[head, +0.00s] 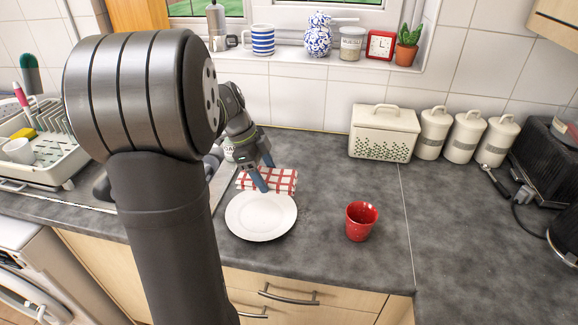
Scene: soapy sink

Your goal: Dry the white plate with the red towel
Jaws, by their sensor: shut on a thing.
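The white plate (262,222) lies flat on the grey counter, right of the sink. The red towel, white with a red check (284,180), is at the plate's far edge. My gripper (264,178) points down at the towel and is shut on it. One blue finger reaches over the plate's far rim. I cannot tell whether the towel touches the plate. My own arm fills the left middle of the view and hides part of the sink.
A red cup (361,221) stands right of the plate. A dish rack (40,150) is at the far left. A cream bread bin (383,134) and white canisters (466,137) stand along the back wall.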

